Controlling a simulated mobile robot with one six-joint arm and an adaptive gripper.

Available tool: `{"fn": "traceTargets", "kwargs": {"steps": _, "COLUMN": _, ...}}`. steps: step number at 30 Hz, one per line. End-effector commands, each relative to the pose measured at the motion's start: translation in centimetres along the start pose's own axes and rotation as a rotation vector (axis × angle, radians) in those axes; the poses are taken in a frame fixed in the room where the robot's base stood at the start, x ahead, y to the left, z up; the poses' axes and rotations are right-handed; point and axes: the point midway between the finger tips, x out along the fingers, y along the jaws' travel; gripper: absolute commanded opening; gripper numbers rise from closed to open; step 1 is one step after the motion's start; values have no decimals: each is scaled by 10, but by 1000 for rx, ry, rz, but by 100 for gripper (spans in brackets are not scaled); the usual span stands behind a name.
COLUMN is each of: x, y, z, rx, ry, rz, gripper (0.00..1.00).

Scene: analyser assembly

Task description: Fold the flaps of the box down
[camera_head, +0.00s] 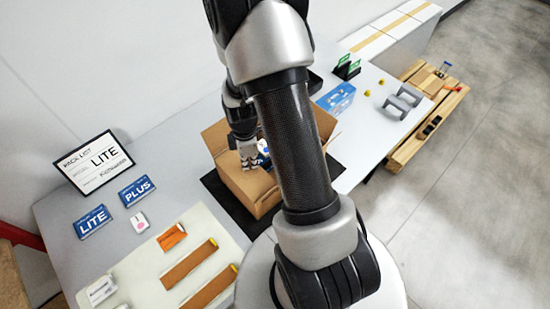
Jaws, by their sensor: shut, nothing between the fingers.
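The open cardboard box (236,180) stands on a black mat (226,204) near the middle of the table. One flap (213,137) stands up at its back left and another flap (325,122) shows at the right, beyond my arm. A blue and white item is partly visible inside the box. My gripper (249,164) points down at the box's opening, by its left part. Its fingers are shut and hold nothing. My arm hides much of the box's right side, and I cannot tell whether the gripper touches a flap.
A "LITE" pack list sign (93,163) stands at the left, near blue PLUS (136,191) and LITE (92,221) cards. Brown strips (189,263) lie on a pale mat in front. A wooden pallet (425,115) is beyond the table.

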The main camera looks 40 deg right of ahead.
Motion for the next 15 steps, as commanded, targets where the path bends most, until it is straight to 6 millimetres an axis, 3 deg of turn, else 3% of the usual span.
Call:
{"fn": "traceTargets", "kwargs": {"steps": 5, "x": -10, "y": 0, "z": 0, "rx": 0, "ry": 0, "rz": 1, "gripper": 0}}
{"fn": "traceTargets", "kwargs": {"steps": 15, "x": -51, "y": 0, "z": 0, "rx": 0, "ry": 0, "rz": 1, "gripper": 0}}
